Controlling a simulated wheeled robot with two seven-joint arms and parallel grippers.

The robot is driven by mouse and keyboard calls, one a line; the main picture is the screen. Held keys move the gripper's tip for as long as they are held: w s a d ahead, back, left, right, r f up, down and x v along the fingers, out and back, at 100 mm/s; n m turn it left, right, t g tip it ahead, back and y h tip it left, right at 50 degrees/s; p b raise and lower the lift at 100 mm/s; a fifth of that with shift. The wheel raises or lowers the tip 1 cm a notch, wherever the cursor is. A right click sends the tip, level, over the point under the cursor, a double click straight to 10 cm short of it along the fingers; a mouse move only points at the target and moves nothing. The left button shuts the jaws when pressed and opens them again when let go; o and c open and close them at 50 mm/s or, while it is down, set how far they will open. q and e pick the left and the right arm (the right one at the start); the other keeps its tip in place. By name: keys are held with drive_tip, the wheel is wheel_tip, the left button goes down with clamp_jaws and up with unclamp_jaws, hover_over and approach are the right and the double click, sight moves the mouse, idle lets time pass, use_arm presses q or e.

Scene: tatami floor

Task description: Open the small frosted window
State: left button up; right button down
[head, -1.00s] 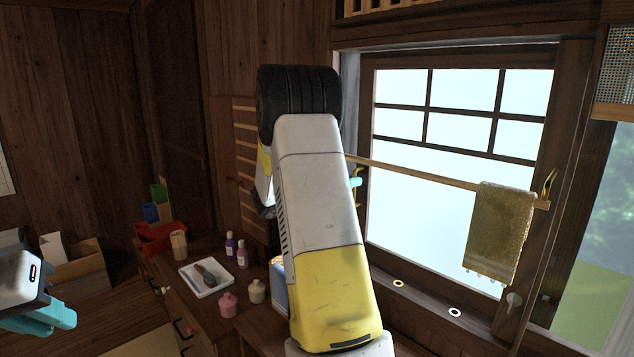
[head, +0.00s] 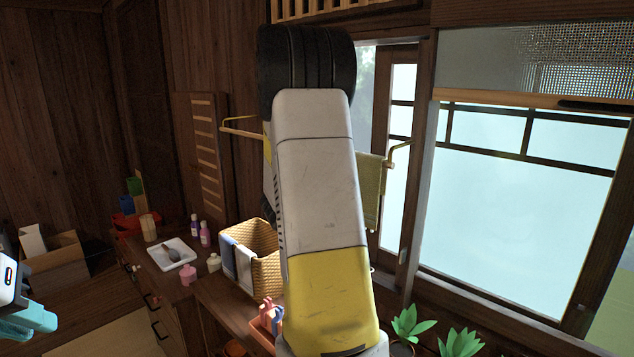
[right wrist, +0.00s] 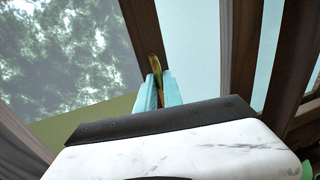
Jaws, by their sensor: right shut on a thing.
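The frosted window sash (head: 401,188) has a dark wooden grid. It sits at the right of its opening, and its pane also shows beyond the dark post under the mesh blind. Trees show through the gap to its left. In the right wrist view, my right gripper (right wrist: 160,90) has its teal fingers shut on a brass handle (right wrist: 156,66) at the sash's dark left stile (right wrist: 143,35). In the head view my right arm hides this gripper. My left gripper (head: 30,322) is at the lower left edge, partly cut off, away from the window.
A towel (head: 370,190) hangs on a rail in front of the window. A wicker basket (head: 265,255), a white tray (head: 172,254) and small bottles stand on the counter to the left. Potted plants (head: 460,342) stand below the window at the right. A mesh blind (head: 540,55) hangs top right.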

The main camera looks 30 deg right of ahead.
drive_tip(key=shift+s+d, duration=0.2)
drive_tip(key=shift+s, duration=0.55)
drive_tip(key=shift+s+d, duration=0.2)
drive_tip(key=shift+s, duration=0.55)
drive_tip(key=c, duration=1.5)
unclamp_jaws()
drive_tip(key=a, duration=0.7)
drive_tip(key=shift+s+a, duration=0.3)
drive_tip(key=shift+a, duration=0.05)
